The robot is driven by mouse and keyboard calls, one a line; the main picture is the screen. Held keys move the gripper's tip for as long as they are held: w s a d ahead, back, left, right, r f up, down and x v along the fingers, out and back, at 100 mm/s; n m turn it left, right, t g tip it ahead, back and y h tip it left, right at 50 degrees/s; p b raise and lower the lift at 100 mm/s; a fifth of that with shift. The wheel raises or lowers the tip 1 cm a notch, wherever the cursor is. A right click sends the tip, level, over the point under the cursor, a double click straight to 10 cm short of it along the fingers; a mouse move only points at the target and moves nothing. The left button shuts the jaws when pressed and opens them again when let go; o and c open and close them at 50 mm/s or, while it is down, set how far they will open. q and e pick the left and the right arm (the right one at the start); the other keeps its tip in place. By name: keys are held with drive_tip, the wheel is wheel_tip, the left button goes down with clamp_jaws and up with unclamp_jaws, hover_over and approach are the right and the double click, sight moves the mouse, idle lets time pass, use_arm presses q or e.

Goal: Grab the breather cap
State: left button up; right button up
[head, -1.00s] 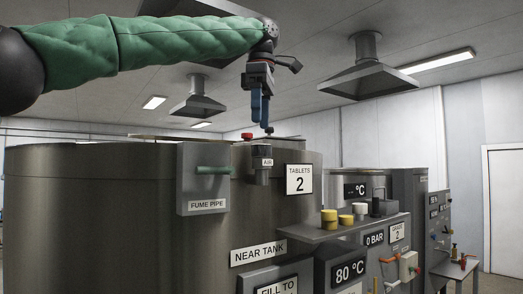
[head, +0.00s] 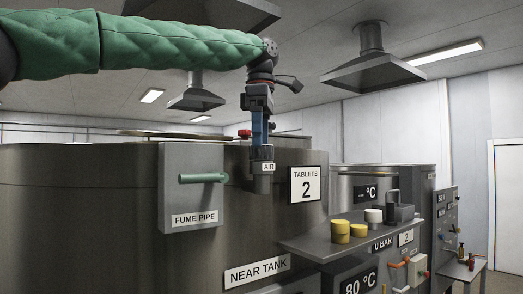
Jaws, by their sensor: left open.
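A short dark grey cylindrical fitting labelled AIR (head: 262,182) sits on the front of the near tank (head: 90,205), close to its rim. It looks like the breather with its cap, though no part is marked as a cap. My left gripper (head: 260,142) comes down from above with its blue fingers pointing down. Its fingertips are right above or at the top of the AIR fitting. The fingers are open, seen nearly edge-on, so I cannot tell whether they reach around the cap or touch it. My right gripper is not in view.
A fume pipe panel (head: 190,215) with a green handle (head: 203,178) is left of the fitting. A grey shelf (head: 310,243) at right holds yellow cylinders (head: 341,232) and a white-topped one (head: 373,216). A red knob (head: 244,133) is behind the gripper.

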sight(265, 153)
use_arm(q)
drive_tip(key=shift+s+d+f+p, duration=0.1)
drive_tip(key=shift+s+f+p, duration=0.25)
drive_tip(key=shift+f+p, duration=0.25)
drive_tip(key=shift+s+f, duration=0.3)
drive_tip(key=shift+f, duration=0.25)
drive_tip(key=shift+w+f, duration=0.15)
drive_tip(key=shift+w, duration=0.25)
drive_tip(key=c, duration=0.5)
drive_tip(key=shift+s, duration=0.25)
drive_tip(key=c, duration=0.6)
drive_tip(key=shift+w, duration=0.1)
